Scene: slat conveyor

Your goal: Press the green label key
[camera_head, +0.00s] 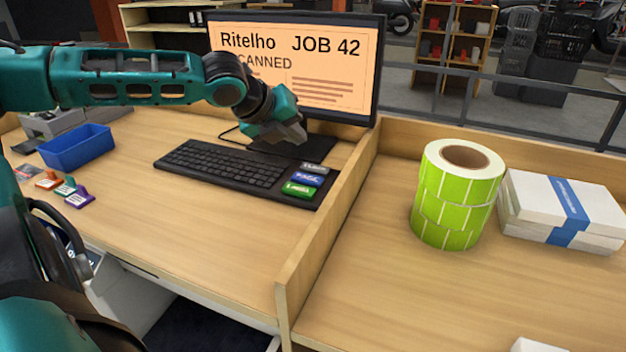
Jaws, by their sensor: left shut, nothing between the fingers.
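The green label key (300,190) is the nearest of three coloured keys at the right end of the black keyboard (222,165). A blue key (307,179) and a grey key (314,168) lie just behind it. My left gripper (298,136) is shut and empty. It hangs in front of the monitor's lower part, above and behind the coloured keys, apart from them in the picture. My right gripper is not in view.
The monitor (345,65) stands behind the keyboard and reads "Ritelho JOB 42". A wooden divider (325,225) runs right of the keyboard. Beyond it are green label rolls (450,215) and white boxes (560,205). A blue bin (78,148) stands at left. The desk front is clear.

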